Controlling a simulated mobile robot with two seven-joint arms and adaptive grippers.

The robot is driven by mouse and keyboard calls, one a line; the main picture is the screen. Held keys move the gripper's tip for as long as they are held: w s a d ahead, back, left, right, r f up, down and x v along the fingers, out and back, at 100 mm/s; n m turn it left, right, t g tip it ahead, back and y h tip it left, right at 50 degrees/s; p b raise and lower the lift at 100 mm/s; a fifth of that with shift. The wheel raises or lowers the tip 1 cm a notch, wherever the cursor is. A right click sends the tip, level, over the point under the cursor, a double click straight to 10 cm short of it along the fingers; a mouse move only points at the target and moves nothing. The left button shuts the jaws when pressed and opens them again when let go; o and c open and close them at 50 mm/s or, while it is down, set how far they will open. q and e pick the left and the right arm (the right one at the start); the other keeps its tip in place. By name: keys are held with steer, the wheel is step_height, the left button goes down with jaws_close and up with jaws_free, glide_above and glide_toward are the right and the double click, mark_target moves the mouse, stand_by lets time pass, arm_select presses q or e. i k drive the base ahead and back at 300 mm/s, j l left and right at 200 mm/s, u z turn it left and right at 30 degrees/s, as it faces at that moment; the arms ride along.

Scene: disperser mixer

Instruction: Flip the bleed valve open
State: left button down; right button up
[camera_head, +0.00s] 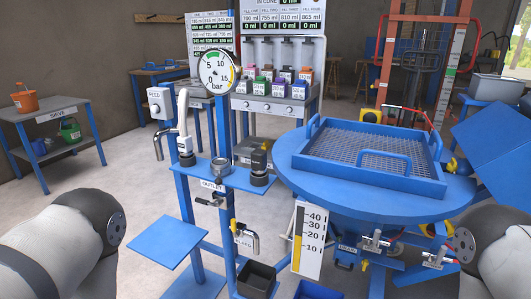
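The bleed valve (234,228) is on the blue frame's lower post, with a small yellow handle that looks roughly upright. A white label that seems to read BLEED (242,240) is beside it, and a metal spout (255,246) bends down to its right. A black bin (257,279) stands below the spout. The pressure gauge (217,70) is at the top of the frame. Grey links of my left and right arms show at the lower corners, away from the valve. Neither gripper shows.
An outlet valve (208,200) with a metal lever is just above and left. A blue round table (300,182) with a mesh tray overhangs on the right, with a level scale (309,241) below. A blue plate (170,251) sticks out low left.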

mark_target(234, 228)
steer(key=i+j+u, duration=0.3)
steer(key=j+u, duration=0.65)
steer(key=j, duration=0.2)
steer(key=k, duration=0.05)
